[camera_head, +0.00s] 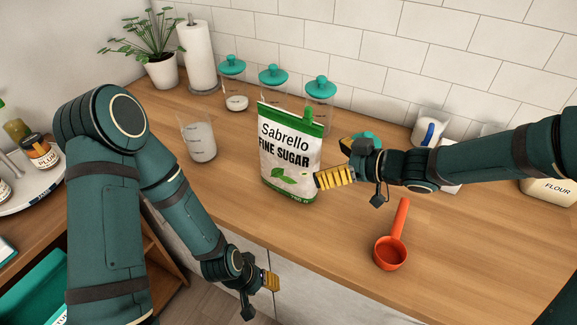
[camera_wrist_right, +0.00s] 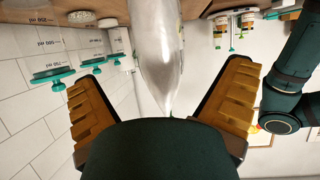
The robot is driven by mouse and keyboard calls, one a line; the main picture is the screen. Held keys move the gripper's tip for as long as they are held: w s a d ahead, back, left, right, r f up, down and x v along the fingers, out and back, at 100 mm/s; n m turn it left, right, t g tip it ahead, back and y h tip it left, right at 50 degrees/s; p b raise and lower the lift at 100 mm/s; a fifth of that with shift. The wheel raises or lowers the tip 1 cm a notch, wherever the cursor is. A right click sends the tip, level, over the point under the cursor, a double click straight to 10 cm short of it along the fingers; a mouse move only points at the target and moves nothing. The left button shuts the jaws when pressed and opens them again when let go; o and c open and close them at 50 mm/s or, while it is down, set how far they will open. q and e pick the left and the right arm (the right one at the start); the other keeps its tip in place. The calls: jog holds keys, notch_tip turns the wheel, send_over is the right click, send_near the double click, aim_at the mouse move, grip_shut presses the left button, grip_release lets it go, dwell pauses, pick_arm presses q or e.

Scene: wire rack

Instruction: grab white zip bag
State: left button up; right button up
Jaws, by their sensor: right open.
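In the right wrist view the bag (camera_wrist_right: 162,45) shows edge-on, pale and silvery, in the gap between the two spread fingers (camera_wrist_right: 160,85). Gaps show on both sides of it there. My left gripper (camera_head: 270,281) is low in front of the counter's edge, away from the bag; its opening is unclear.
An orange scoop (camera_head: 391,252) lies on the counter in front of my right gripper. A measuring beaker (camera_head: 199,139) stands left of the bag. Teal-lidded jars (camera_head: 320,103) stand behind it. A paper roll (camera_head: 198,56) and potted plant (camera_head: 161,72) are at the back left.

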aim_at(319, 161)
jog(key=b+x, duration=0.2)
jog(key=x, duration=0.3)
jog(key=shift+f, duration=0.2)
jog(key=shift+w+a, duration=0.25)
jog(key=shift+c, duration=1.2)
jog(key=c, duration=1.1)
